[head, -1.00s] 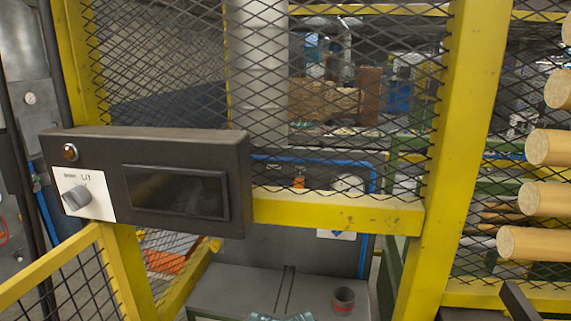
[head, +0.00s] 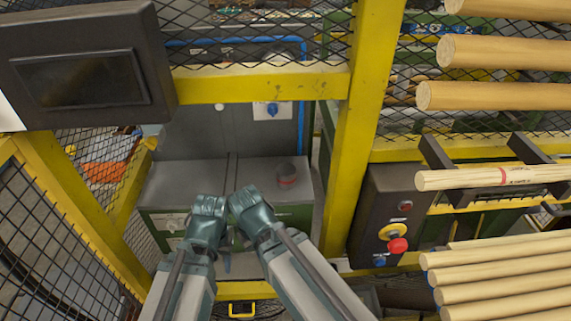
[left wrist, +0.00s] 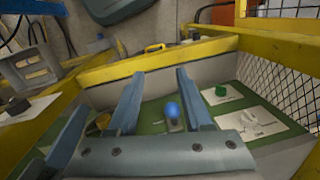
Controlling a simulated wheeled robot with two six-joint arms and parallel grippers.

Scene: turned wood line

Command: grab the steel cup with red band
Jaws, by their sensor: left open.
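The steel cup with red band (head: 287,173) stands upright on the right part of a grey machine top (head: 180,178) in the head view. It is small and dark grey, with a red band low on its side. My left gripper (head: 208,202) is to the left of the cup and apart from it. The cup does not clearly show in the left wrist view.
A dark control box (head: 85,65) hangs at upper left. A red stop button (head: 397,245) and wooden rods (head: 500,280) are at right.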

